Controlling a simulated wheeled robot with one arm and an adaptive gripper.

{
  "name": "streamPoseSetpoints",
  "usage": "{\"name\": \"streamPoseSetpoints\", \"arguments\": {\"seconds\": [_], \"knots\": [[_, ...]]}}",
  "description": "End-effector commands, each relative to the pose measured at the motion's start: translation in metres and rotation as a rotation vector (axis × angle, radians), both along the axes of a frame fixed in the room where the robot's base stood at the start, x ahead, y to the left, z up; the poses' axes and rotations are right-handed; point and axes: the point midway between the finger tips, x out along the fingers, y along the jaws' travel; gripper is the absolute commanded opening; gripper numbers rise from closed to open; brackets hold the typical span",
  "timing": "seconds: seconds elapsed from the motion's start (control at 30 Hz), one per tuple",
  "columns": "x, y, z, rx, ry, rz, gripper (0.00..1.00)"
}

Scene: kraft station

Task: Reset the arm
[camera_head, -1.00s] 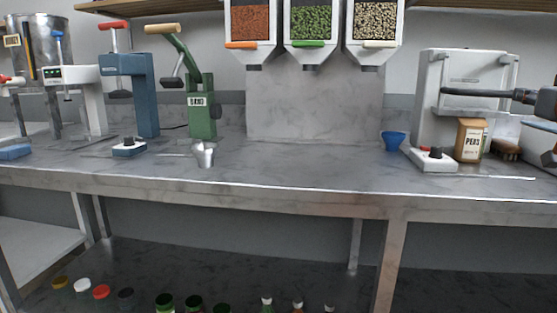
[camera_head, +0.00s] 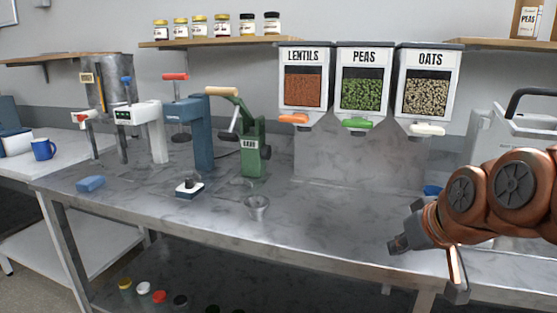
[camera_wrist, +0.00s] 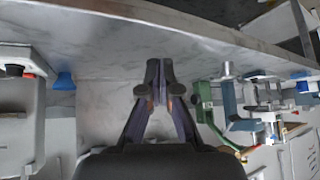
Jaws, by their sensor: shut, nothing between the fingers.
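My gripper (camera_wrist: 159,75) shows in the wrist view with its two dark fingertips together and nothing between them. The wrist view is upside down; the steel worktop is around the fingers, and I cannot tell the exact height above it. In the head view my copper-coloured arm (camera_head: 510,188) reaches in from the right, over the right part of the worktop (camera_head: 330,225). In that view I cannot make out whether the fingers are shut. The arm hides part of the worktop and of the white machine behind it.
Lentils (camera_head: 303,90), peas (camera_head: 362,92) and oats (camera_head: 426,95) dispensers hang behind. A blue bowl (camera_wrist: 64,81) shows in the wrist view. The worktop's middle is clear.

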Motion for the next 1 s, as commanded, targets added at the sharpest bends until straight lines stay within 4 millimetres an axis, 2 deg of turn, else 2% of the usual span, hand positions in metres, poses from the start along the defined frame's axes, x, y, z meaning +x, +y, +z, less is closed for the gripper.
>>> {"name": "streamPoseSetpoints", "arguments": {"seconds": [0.03, 0.3, 0.5, 0.7, 0.83, 1.0], "knots": [[-0.012, 0.009, 0.008, -0.007, 0.053, 0.007, 0.0], [-0.094, 0.036, -0.015, -0.043, 0.369, -0.004, 0.0], [-0.164, 0.041, -0.02, -0.076, 0.598, -0.048, 0.0], [-0.221, 0.038, -0.017, -0.105, 0.767, -0.106, 0.0], [-0.239, 0.036, -0.017, -0.114, 0.82, -0.128, 0.0], [-0.244, 0.036, -0.019, -0.116, 0.836, -0.137, 0.0]]}}
